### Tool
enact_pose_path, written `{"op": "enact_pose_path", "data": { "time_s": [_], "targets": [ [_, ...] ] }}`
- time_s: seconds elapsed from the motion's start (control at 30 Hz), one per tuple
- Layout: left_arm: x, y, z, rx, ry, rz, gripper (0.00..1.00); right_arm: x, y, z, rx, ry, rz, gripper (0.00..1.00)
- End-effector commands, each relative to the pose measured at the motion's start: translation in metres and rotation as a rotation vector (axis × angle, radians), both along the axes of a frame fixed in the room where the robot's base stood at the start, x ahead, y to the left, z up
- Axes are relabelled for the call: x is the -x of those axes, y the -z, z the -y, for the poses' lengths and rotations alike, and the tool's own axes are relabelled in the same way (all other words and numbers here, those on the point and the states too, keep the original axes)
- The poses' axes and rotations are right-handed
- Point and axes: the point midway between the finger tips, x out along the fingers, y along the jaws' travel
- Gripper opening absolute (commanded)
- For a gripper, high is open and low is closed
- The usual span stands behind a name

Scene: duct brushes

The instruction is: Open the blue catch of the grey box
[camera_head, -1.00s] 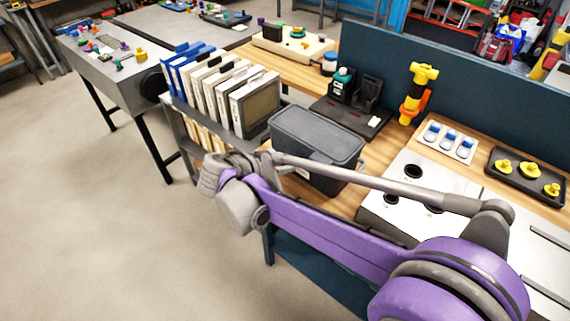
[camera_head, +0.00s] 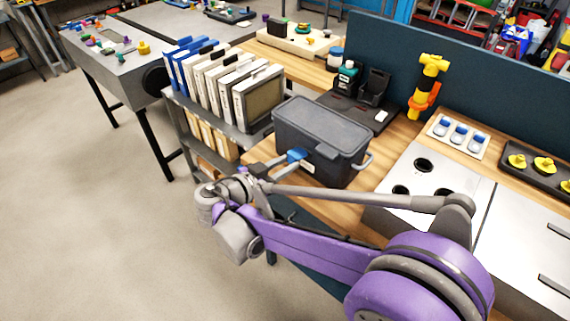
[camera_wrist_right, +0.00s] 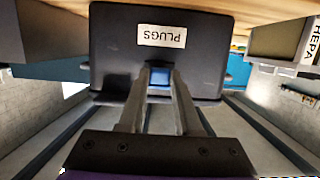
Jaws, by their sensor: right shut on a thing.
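The dark grey lidded box (camera_head: 320,128) stands near the front edge of the wooden bench in the head view. Its blue catch (camera_head: 297,155) is on the front face. In the right wrist view the box (camera_wrist_right: 112,60) fills the upper middle, with a white label reading PLUGS upside down. My right gripper (camera_head: 287,161) reaches the front of the box. In the right wrist view its two fingers close on the blue catch (camera_wrist_right: 158,76), one on each side. The lid looks closed. My left gripper is not in view.
Binders (camera_head: 225,80) stand on a shelf cart left of the box. A black charger stand (camera_head: 365,100) is behind it. A metal plate with holes (camera_head: 435,185) lies to the right. A grey handle (camera_head: 364,162) sticks out at the box's right end.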

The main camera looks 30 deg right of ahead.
Motion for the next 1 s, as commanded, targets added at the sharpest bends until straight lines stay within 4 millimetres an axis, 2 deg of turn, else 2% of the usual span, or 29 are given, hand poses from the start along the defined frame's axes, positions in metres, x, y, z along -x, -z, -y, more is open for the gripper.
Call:
{"op": "enact_pose_path", "data": {
  "time_s": [0.13,0.17,0.3,0.67,0.77,1.0],
  "targets": [
    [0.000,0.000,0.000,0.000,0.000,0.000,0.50,0.000,0.000,0.000,-0.001,0.001,-0.001,0.00],
    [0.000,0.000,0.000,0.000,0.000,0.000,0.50,0.000,0.000,0.000,-0.001,0.001,-0.001,0.36],
    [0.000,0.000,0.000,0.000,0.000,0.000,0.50,0.000,0.000,0.000,-0.001,0.001,-0.001,0.61],
    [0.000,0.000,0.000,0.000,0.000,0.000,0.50,0.001,-0.001,-0.003,-0.001,-0.001,-0.001,0.62],
    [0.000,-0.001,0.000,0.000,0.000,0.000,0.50,0.004,-0.003,-0.013,-0.001,-0.003,-0.001,0.62],
    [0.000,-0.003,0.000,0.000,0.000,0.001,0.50,0.021,-0.015,-0.057,-0.002,-0.005,-0.001,0.62]
  ]
}}
